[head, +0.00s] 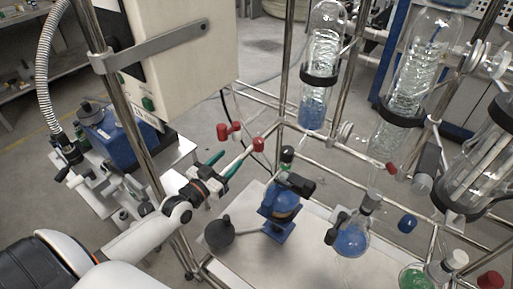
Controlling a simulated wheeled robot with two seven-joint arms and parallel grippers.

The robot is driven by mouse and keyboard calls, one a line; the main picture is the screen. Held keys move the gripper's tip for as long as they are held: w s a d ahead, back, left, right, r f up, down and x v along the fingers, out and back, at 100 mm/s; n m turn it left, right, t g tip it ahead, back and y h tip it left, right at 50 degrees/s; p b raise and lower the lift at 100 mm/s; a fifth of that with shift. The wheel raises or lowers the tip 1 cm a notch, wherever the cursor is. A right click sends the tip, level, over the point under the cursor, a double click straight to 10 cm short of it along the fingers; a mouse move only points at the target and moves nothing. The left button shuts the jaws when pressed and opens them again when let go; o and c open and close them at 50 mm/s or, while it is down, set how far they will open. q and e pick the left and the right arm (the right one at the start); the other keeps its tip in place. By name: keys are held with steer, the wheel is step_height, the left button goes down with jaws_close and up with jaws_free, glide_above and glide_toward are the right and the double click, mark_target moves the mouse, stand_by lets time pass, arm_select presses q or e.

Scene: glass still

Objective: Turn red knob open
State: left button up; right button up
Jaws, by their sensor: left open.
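I cannot tell from this view how far in depth the fingers are from the knobs. My right gripper is out of view.
Glass columns (321,60) stand on metal rods at the right. A beige control box (185,60) hangs above the gripper.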

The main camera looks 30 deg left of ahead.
mark_target(254, 148)
arm_select(q)
steer(key=shift+m+g+h, duration=0.3)
steer(key=shift+m+h, duration=0.1)
steer(key=shift+h, duration=0.4)
steer(key=x, duration=0.3)
steer(key=d+x, duration=0.1)
steer(key=x, duration=0.2)
steer(key=d+x, duration=0.1)
steer(key=x, duration=0.2)
steer(key=shift+d, duration=0.15)
steer(key=shift+w+d, duration=0.15)
steer(key=shift+w, duration=0.5)
steer(key=shift+w+f, duration=0.1)
steer(key=shift+w, duration=0.1)
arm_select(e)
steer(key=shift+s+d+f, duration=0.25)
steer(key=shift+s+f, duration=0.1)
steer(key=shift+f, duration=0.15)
